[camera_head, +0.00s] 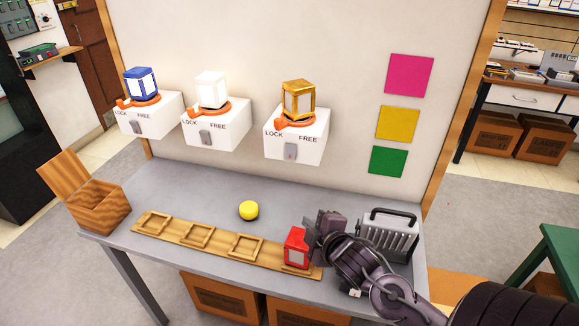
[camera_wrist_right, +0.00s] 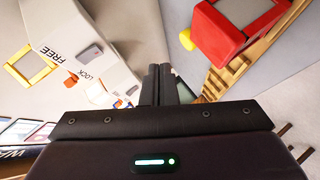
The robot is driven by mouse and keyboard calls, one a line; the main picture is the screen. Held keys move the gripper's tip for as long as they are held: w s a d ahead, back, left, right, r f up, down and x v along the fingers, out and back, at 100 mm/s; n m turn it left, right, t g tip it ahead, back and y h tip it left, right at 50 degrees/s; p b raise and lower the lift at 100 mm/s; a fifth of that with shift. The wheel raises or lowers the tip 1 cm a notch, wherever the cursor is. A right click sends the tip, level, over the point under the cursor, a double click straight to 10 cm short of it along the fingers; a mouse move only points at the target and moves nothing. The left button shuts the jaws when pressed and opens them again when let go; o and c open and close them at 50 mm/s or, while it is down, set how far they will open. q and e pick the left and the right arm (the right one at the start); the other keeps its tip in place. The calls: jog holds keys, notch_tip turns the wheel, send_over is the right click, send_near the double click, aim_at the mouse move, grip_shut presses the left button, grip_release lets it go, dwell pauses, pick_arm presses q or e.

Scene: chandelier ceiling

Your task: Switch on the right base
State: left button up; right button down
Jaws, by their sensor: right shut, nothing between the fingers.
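The right base (camera_head: 309,149) is a white wall-mounted box marked LOCK and FREE, with a grey switch (camera_head: 291,151) on its front. A gold lantern (camera_head: 298,100) stands on it in an orange ring (camera_head: 296,122), whose handle points left, toward LOCK. My right gripper (camera_head: 314,226) is shut and empty, low over the table beside the red lantern (camera_head: 296,247), well below the base. In the right wrist view, my fingers (camera_wrist_right: 160,78) are together between the base (camera_wrist_right: 75,30) with its switch (camera_wrist_right: 90,52) and the red lantern (camera_wrist_right: 232,32). My left gripper is out of view.
Two like bases hold a blue lantern (camera_head: 141,83) and a white lantern (camera_head: 210,89) to the left. The table (camera_head: 200,180) holds a wooden slotted board (camera_head: 190,238), a yellow ball (camera_head: 248,210), an open wooden box (camera_head: 100,207) and a ridged metal case (camera_head: 389,235).

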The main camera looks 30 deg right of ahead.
notch_tip(320, 180, up, 7)
jog(key=w+d+n+t+y, duration=0.1)
jog(key=w+d+n+t, duration=0.1)
jog(key=n, duration=0.3)
jog(key=shift+w+t, duration=0.35)
jog(key=shift+t, duration=0.55)
jog(key=shift+w, duration=0.1)
jog(key=p, duration=0.2)
send_near(286, 157)
jog(key=w+a, duration=0.3)
jog(key=w+d+p, duration=0.1)
jog(key=w+d, duration=0.1)
jog(key=d, duration=0.1)
jog(key=shift+w+d+f+p, duration=0.2)
jog(key=shift+w+d+p, duration=0.05)
jog(key=shift+w+p, duration=0.1)
